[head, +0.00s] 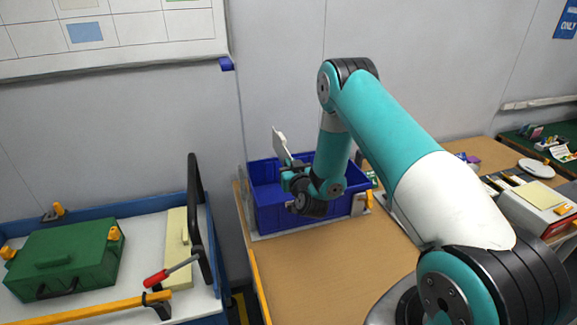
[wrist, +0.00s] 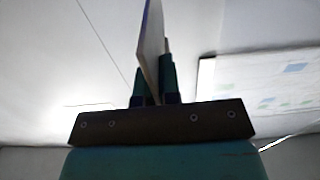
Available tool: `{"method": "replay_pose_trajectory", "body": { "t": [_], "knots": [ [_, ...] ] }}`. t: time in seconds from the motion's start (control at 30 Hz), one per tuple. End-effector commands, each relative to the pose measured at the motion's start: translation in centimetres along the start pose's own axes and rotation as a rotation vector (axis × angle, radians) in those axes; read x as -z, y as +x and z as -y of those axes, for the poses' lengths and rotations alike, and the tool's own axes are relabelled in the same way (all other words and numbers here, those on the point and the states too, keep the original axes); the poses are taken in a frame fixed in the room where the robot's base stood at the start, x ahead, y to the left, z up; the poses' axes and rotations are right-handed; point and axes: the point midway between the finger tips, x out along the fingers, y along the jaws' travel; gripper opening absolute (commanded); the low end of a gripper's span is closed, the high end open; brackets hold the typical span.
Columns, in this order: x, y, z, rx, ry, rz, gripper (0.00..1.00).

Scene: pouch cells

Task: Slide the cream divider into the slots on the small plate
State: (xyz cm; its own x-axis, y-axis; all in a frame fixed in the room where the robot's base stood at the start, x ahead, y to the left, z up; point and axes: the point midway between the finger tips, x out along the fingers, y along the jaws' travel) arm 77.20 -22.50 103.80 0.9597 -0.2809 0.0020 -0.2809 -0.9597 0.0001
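The pale, off-white divider (head: 280,146) is a thin flat panel standing up from my gripper (head: 289,170), tilted a little, over the blue bin in the head view. In the wrist view the divider (wrist: 151,48) rises between the two dark fingers of my gripper (wrist: 155,82), which are shut on its lower edge. My arm bends down to the bin and hides part of it. I cannot make out the small plate or its slots in either view.
The blue bin (head: 265,213) stands at the back of the wooden table (head: 325,270), whose front is clear. A white dish (head: 537,168) lies at right.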

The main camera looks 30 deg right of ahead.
Motion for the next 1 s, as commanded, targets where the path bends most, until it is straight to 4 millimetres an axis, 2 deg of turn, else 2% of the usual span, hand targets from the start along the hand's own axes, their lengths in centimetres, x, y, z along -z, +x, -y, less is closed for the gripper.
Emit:
{"method": "replay_pose_trajectory", "body": {
  "t": [0.27, 0.6, 1.0],
  "knots": [
    [-1.9, -0.1, 0.2, 0.002, 0.0, 0.0, 0.0],
    [-5.2, -0.1, 0.3, 0.004, 0.0, 0.0, 0.0],
    [-5.8, -0.1, 0.4, 0.005, 0.0, -0.001, 0.0]
  ]
}}
